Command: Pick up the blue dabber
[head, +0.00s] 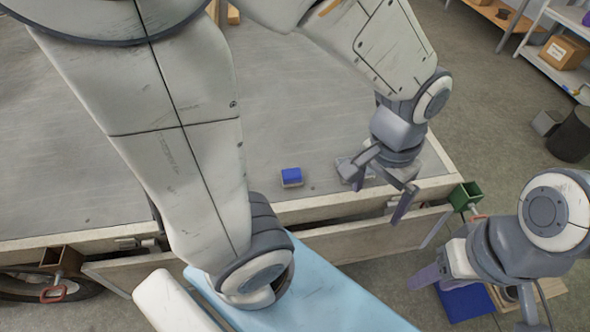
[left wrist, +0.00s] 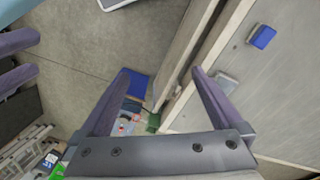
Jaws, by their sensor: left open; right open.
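The blue dabber (head: 291,176), a small block with a blue top and a pale base, lies on the grey trailer bed (head: 300,120) near its front edge. It also shows in the left wrist view (left wrist: 262,36) at the upper right. My left gripper (head: 376,201) is open and empty over the front edge of the bed, to the right of the dabber and apart from it. In the left wrist view its fingers (left wrist: 161,77) are spread with nothing between them. My right gripper (head: 477,293) is open and empty at the lower right, beyond the bed.
A small grey block (left wrist: 227,84) lies on the bed near my left gripper. A green bracket (head: 465,194) stands at the bed's front right corner. A lowered side board (head: 370,237) runs along the front. A dark bin (head: 572,135) stands on the floor at right.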

